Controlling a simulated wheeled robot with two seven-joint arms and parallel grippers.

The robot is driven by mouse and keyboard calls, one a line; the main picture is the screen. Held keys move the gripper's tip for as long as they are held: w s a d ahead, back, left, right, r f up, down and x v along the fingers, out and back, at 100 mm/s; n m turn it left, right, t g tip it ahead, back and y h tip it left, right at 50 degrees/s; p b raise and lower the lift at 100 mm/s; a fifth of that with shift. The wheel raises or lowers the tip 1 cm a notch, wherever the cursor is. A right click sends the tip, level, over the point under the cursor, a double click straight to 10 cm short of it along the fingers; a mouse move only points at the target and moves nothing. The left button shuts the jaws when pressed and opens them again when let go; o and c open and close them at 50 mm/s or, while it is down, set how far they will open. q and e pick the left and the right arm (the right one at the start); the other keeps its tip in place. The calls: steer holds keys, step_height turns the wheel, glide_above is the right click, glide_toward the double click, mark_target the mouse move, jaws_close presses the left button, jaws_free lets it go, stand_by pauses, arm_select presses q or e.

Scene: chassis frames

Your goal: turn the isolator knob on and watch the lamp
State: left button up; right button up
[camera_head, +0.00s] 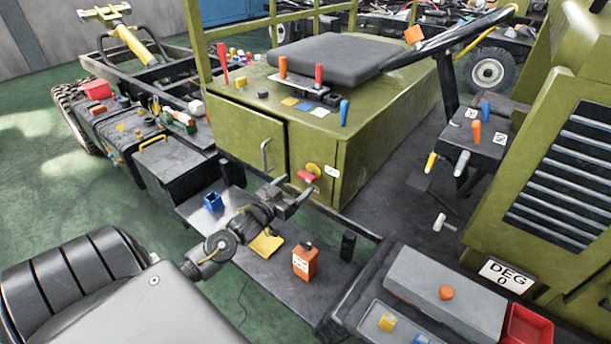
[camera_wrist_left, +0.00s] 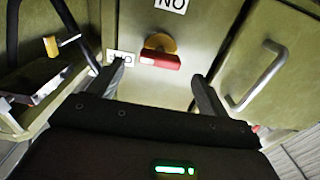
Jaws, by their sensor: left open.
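The isolator knob (camera_head: 308,176) is a red bar handle on a yellow round plate, on the olive cabinet front right of the door. In the left wrist view the knob (camera_wrist_left: 160,60) shows between the fingertips, its red bar lying nearly level across the picture. My left gripper (camera_head: 291,190) is open, just in front of the knob, with its fingers spread to either side. I see no contact, and nothing is held. White labels (camera_wrist_left: 171,5) sit beside the knob. I cannot tell which part is the lamp. My right gripper is not in view.
The cabinet door (camera_head: 250,138) has a bar handle (camera_head: 265,155) close by. Below my left arm a dark step (camera_head: 270,270) carries a blue cup (camera_head: 213,202), a yellow piece (camera_head: 267,244) and an orange box (camera_head: 305,263). Levers (camera_head: 319,75) stand on the cabinet top.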

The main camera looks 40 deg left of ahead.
mark_target(304, 179)
arm_select(q)
steer(key=w, duration=0.6)
steer(key=shift+w+p, duration=0.1)
steer(key=shift+p, duration=0.25)
steer(key=c, duration=1)
